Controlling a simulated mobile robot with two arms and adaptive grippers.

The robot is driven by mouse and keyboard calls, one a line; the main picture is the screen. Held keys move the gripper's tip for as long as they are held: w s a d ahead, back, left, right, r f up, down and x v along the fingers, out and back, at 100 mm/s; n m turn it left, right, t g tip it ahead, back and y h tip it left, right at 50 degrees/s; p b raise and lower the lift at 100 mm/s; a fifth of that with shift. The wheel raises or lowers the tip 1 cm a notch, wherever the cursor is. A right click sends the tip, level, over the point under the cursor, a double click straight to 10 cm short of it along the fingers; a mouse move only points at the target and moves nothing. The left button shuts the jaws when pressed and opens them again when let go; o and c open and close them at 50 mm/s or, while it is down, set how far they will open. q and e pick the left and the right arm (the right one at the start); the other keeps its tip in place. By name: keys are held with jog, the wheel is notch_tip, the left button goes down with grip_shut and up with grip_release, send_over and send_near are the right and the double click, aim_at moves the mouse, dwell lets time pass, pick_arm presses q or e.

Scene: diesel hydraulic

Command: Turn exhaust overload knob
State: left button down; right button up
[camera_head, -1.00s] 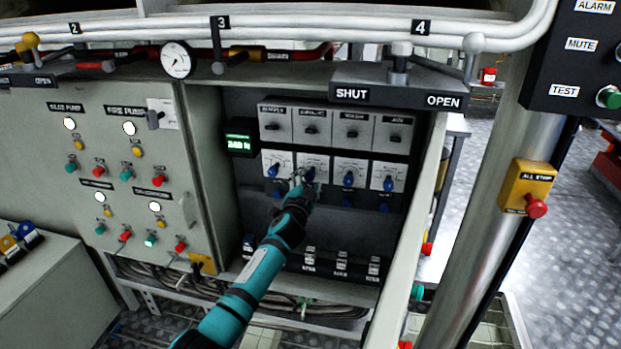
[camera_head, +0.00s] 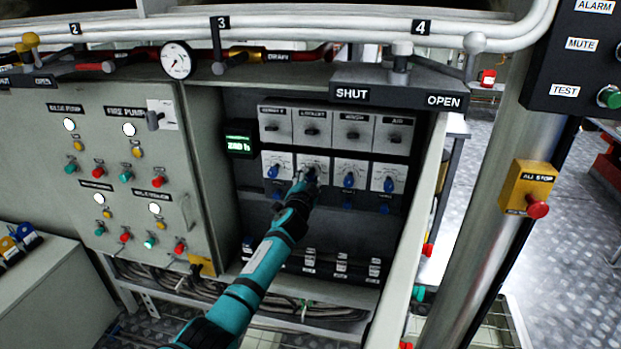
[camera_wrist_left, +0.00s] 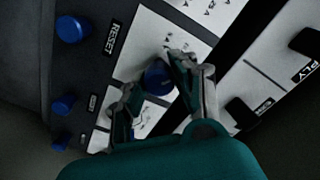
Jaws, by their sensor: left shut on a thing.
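A row of white dial plates with blue knobs sits in the recessed panel in the head view. My left gripper (camera_head: 307,180) is at the second plate (camera_head: 313,162) from the left and hides most of its knob. In the left wrist view, the left gripper (camera_wrist_left: 155,85) has one finger on each side of a blue knob (camera_wrist_left: 156,74) and is shut on it. The dial labels are too small to read, so I cannot confirm the exhaust overload name. My right gripper is not in view.
Neighbouring blue knobs stand close by, one to the left (camera_head: 272,171) and one to the right (camera_head: 349,180). Black switches (camera_head: 311,131) sit in a row above. A green-lit display (camera_head: 239,143) is at the left of the recess. A yellow stop box (camera_head: 527,188) is on the right post.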

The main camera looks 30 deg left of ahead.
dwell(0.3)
pick_arm(q)
jog(key=m, duration=0.3)
jog(key=shift+f, duration=0.1)
jog(key=m, duration=0.4)
jog(key=shift+f, duration=0.1)
jog(key=m, duration=0.5)
jog(key=shift+p, duration=0.35)
jog(key=shift+f+m+p, duration=0.15)
jog(key=shift+m+p, duration=0.15)
jog(key=shift+m, duration=1.5)
jog(key=c, duration=1)
grip_release()
jog(key=shift+s, duration=0.1)
